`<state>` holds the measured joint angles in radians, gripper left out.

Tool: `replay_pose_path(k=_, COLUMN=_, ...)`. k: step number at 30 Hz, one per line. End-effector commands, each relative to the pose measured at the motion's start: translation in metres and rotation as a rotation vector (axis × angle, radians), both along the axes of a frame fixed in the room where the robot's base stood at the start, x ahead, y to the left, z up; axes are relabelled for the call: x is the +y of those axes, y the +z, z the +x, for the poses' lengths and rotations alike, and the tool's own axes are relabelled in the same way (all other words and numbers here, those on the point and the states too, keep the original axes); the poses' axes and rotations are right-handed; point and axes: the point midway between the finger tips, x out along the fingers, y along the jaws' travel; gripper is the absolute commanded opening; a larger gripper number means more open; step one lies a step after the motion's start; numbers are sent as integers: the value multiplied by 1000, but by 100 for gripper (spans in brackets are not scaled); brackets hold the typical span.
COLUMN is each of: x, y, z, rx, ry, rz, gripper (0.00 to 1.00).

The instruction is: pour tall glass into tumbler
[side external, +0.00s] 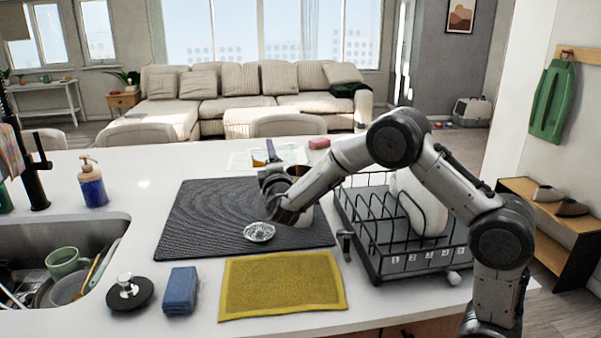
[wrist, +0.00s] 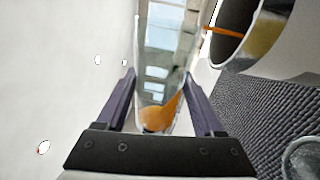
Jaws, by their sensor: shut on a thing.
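My gripper (wrist: 158,85) is shut on the tall glass (wrist: 165,50), a clear vessel with orange liquid (wrist: 160,117) in it, in the wrist view. The tumbler (wrist: 262,42) is at the upper right there, with a dark inside and a shiny wall. A thin orange streak crosses its mouth, beside the glass. In the side view my gripper (side external: 270,160) is above the dark mat, and the tumbler's dark mouth (side external: 298,170) shows just right of it. The arm hides much of the tumbler and the glass is hard to make out there.
A clear glass dish (side external: 259,232) sits on the black ribbed mat (side external: 205,215). A wire dish rack (side external: 400,262) stands to the right. A yellow cloth (side external: 282,284), blue sponge (side external: 180,291) and black stopper (side external: 130,292) lie in front. The sink (side external: 45,240) is at left.

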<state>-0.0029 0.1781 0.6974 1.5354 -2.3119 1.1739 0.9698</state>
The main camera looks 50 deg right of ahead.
Motion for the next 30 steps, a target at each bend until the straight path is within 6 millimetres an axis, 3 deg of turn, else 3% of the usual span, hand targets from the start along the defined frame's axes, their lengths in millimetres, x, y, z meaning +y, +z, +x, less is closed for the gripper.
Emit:
replay_pose_path(k=16, x=-2, y=6, z=-1, rx=-58, ry=1, rz=60, gripper=2)
replay_pose_path(k=19, x=1, y=-8, z=2, rx=63, ry=0, rz=-63, gripper=2)
replay_pose_path(k=22, x=10, y=-3, z=9, rx=151, ry=2, rz=-164, gripper=2)
replay_pose_path(k=30, x=11, y=-5, z=11, rx=208, ry=-1, rz=-221, gripper=2)
